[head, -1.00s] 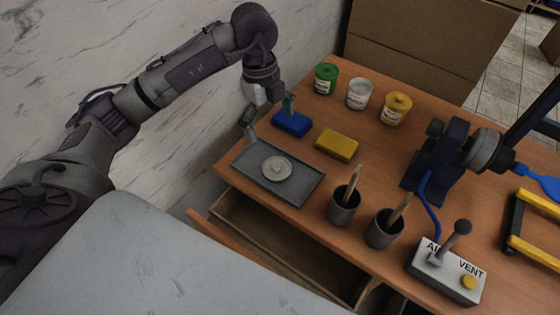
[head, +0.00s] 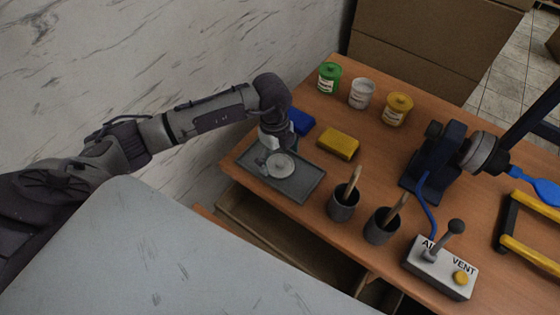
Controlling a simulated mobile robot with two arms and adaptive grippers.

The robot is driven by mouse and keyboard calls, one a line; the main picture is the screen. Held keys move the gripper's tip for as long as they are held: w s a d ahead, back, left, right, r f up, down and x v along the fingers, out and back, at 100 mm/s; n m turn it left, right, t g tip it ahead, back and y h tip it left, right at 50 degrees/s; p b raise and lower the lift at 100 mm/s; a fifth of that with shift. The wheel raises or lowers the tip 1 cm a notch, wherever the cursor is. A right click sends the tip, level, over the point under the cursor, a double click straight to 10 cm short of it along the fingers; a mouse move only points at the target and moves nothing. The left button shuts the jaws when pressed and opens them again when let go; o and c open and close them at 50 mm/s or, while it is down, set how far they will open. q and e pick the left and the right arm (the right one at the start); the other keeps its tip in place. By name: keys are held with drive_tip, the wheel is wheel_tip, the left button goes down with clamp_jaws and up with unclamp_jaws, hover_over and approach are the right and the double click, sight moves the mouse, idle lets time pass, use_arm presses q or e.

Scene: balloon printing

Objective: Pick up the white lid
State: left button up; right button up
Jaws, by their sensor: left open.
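The white lid (head: 281,166), a round pale disc, lies on the dark grey tray (head: 300,190) at the left end of the table. My left gripper (head: 268,160) is open, low over the tray at the lid's left edge. One fingertip overlaps the lid in the picture; I cannot tell whether it touches. Part of the lid's left side is hidden by the gripper. The white jar (head: 361,94) stands at the back of the table between the green jar (head: 329,78) and the yellow jar (head: 397,108). My right gripper is not in view.
A blue block (head: 300,121) and a yellow block (head: 338,144) lie behind the tray. Two dark cups (head: 343,203) with wooden handles stand right of it. A control box (head: 440,268) and a dark machine (head: 436,160) are further right. An open drawer (head: 270,225) juts out below.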

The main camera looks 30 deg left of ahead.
use_arm(q)
drive_tip(key=shift+f, duration=0.3)
drive_tip(key=c, duration=0.9)
drive_tip(key=shift+s, duration=0.15)
drive_tip(key=c, duration=0.6)
drive_tip(key=shift+s+f, duration=0.1)
drive_tip(key=shift+c, duration=0.3)
